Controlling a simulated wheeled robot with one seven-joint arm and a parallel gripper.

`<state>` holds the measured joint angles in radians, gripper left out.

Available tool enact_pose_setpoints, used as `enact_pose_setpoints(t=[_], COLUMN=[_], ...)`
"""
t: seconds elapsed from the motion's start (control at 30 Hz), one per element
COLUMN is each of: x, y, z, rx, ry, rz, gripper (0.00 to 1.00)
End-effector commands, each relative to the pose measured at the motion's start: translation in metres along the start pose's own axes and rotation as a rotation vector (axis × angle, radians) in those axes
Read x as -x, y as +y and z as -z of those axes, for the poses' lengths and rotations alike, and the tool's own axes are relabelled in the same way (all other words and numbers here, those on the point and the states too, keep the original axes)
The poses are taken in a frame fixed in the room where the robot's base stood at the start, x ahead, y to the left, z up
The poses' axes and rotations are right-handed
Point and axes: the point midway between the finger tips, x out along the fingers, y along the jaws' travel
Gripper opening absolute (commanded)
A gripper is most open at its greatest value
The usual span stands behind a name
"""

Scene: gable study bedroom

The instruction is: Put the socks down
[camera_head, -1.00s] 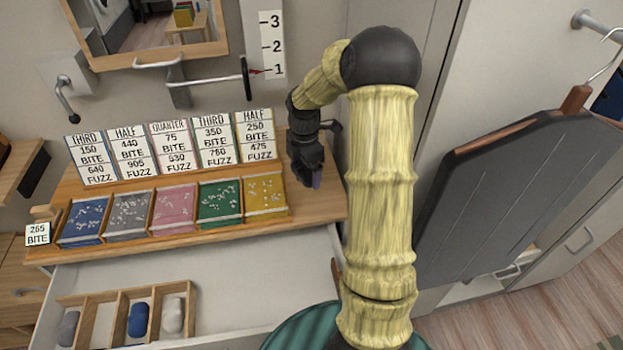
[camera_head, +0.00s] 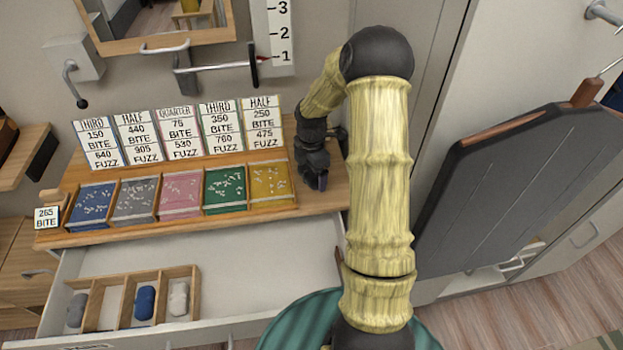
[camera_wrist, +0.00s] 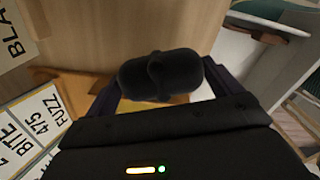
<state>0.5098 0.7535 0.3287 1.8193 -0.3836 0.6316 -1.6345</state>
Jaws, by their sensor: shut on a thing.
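My gripper (camera_head: 320,180) hangs over the right end of the wooden counter (camera_head: 325,203), to the right of the yellow bin. In the wrist view, its two fingers (camera_wrist: 160,85) are shut on a dark, nearly black rolled pair of socks (camera_wrist: 158,75), one finger at each end. In the head view the socks can hardly be told from the dark gripper. Whether they touch the counter cannot be told.
Blue, grey, pink, green and yellow bins (camera_head: 270,187) line the counter, with number cards (camera_head: 181,133) behind. Below, an open drawer (camera_head: 260,270) holds a divided wooden tray (camera_head: 165,272) with grey, blue (camera_head: 145,303) and white rolls. A dark ironing board (camera_head: 530,190) hangs at right.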

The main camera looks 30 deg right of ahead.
Motion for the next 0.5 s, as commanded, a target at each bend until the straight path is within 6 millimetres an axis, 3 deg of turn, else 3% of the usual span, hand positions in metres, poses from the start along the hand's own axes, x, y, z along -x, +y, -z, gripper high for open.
enact_pose_setpoints(t=[0.17,0.4,0.5], x=[-0.005,-0.035,-0.037], y=[0.0,0.0,0.0], z=[0.0,0.001,0.0], rx=[0.0,0.002,0.002], ry=[0.001,0.001,0.0], rz=[0.001,0.002,0.0], gripper=[0.68,0.68,0.68])
